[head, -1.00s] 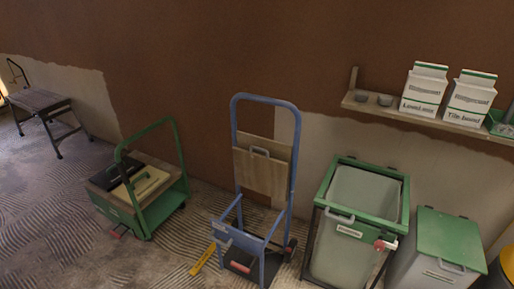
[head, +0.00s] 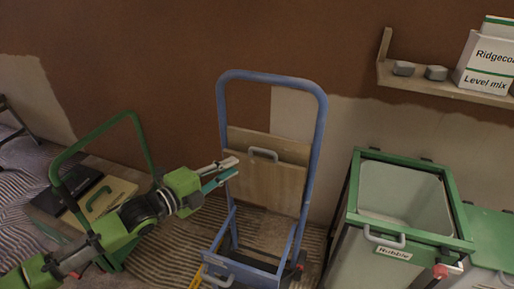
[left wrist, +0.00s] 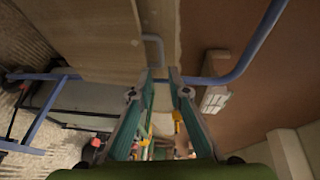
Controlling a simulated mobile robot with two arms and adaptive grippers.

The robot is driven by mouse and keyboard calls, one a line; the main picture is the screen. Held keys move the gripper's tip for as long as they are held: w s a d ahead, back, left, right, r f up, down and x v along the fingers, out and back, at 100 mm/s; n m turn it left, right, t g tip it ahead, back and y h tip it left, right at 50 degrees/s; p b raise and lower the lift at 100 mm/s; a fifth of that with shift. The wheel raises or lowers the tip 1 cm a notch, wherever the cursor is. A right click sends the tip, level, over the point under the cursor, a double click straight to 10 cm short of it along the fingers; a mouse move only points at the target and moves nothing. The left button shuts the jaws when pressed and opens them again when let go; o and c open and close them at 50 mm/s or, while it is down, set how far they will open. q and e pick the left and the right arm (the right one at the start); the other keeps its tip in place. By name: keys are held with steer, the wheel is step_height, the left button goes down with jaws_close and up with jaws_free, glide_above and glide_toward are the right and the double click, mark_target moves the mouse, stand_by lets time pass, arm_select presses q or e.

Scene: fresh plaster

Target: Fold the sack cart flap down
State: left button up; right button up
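The sack cart (head: 320,130) stands upright against the wall, a blue tube frame with a looped top. A wooden panel (head: 265,185) with a grey handle (head: 263,153) is upright between its side tubes. A blue lower part (head: 245,273) juts forward at its foot, with a small pale handle; I cannot tell which part is the flap. My left gripper (head: 233,170) is open and empty, its tips by the left edge of the wooden panel. In the left wrist view the fingers (left wrist: 161,85) are apart, with the panel (left wrist: 80,40) and handle (left wrist: 155,50) ahead. My right gripper is not in view.
A green trolley (head: 140,140) with cases on it stands left, behind my left arm. A green-framed rubble bin (head: 395,240) stands close on the right, with another green-lidded bin beside it. A shelf (head: 440,88) with a carton and grey blocks is on the wall above.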

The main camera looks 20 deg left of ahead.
mark_target(262, 151)
arm_select(q)
steer(key=shift+b+x, duration=0.75)
steer(key=shift+x, duration=6.05)
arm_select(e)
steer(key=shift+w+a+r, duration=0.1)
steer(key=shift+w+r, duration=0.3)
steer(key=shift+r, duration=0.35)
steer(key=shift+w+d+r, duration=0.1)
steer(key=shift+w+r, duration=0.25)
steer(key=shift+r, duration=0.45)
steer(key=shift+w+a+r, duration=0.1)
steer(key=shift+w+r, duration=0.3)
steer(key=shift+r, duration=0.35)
arm_select(q)
steer(key=shift+r, duration=0.1)
jaws_close()
